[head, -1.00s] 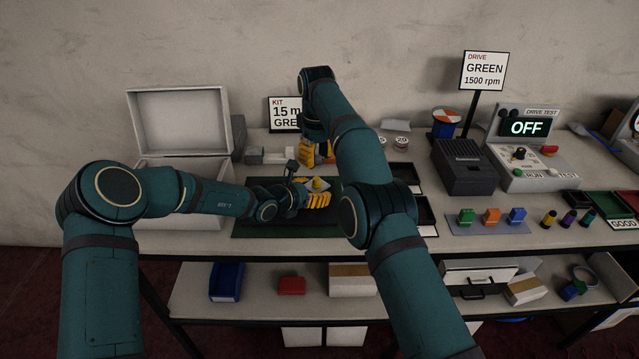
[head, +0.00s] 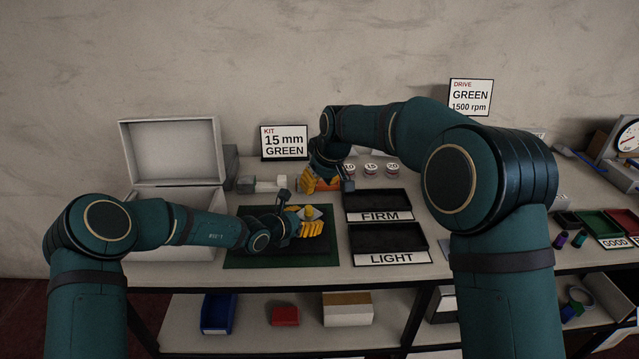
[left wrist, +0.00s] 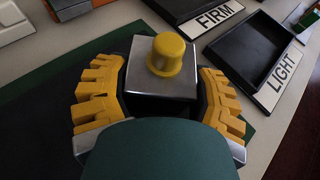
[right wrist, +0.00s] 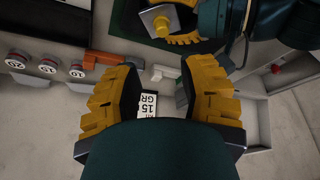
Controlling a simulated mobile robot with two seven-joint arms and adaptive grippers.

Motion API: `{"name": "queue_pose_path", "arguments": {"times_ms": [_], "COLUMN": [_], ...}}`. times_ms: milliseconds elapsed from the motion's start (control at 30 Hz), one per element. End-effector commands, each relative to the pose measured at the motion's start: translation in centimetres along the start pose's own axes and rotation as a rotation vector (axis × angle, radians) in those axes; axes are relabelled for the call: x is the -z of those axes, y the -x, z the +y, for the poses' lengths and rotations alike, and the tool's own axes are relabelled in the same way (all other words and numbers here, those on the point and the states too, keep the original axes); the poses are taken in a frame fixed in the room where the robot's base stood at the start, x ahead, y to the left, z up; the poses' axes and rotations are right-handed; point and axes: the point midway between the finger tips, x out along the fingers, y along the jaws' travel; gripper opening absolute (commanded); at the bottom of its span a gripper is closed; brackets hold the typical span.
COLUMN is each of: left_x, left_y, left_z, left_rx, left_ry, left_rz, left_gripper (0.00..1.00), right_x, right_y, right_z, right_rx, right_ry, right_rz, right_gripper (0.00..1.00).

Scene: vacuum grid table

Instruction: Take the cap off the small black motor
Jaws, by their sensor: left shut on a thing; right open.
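The small black motor (left wrist: 160,105) has a metal plate (left wrist: 138,70) and a yellow cap (left wrist: 171,53) on top. My left gripper (left wrist: 162,90) is shut around the motor body, with a yellow finger on each side; the cap stands clear above the fingers. In the head view the cap (head: 309,210) and my left gripper (head: 305,226) are over the dark green mat (head: 240,256). My right gripper (head: 325,182) is behind them, open and empty. The right wrist view shows its spread fingers (right wrist: 165,78) apart from the cap (right wrist: 161,26).
Black trays marked FIRM (head: 378,200) and LIGHT (head: 386,238) lie right of the mat. An orange piece (head: 312,185) is close to my right gripper. Round marked pots (head: 371,168) stand behind. An open grey box (head: 170,150) is at the left. My right arm covers much of the right side.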

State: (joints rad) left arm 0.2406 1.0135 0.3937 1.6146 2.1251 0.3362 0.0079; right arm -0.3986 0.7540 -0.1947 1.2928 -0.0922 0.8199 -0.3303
Motion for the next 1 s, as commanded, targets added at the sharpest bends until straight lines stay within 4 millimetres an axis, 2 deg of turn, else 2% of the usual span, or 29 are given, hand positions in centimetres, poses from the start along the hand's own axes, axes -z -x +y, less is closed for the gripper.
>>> {"name": "queue_pose_path", "arguments": {"times_ms": [133,267,367,800,1000], "left_x": [-0.1,-0.1,-0.1,-0.1,-0.2], "left_y": [0.0,0.0,0.0,0.0,0.0], "left_z": [0.0,0.0,0.0,0.0,0.0], "left_rx": [0.0,0.0,0.0,0.0,0.0], "left_ry": [-0.001,-0.001,-0.001,-0.001,-0.001], "left_rz": [-0.002,-0.002,-0.003,-0.003,-0.003], "left_gripper": [0.17,0.17,0.17,0.17,0.17], "right_x": [-0.6,-0.7,-0.6,-0.5,-0.4], "right_y": [0.3,-0.3,-1.6,-9.1,-11.0], "right_z": [-0.3,-0.4,-0.4,-0.4,-0.4], "right_rx": [0.001,0.002,0.002,0.002,0.001], "right_ry": [-0.01,-0.012,-0.012,-0.012,-0.011], "right_rz": [0.021,0.024,0.023,0.022,0.024], "right_gripper": [0.4,0.4,0.4,0.4,0.4]}}
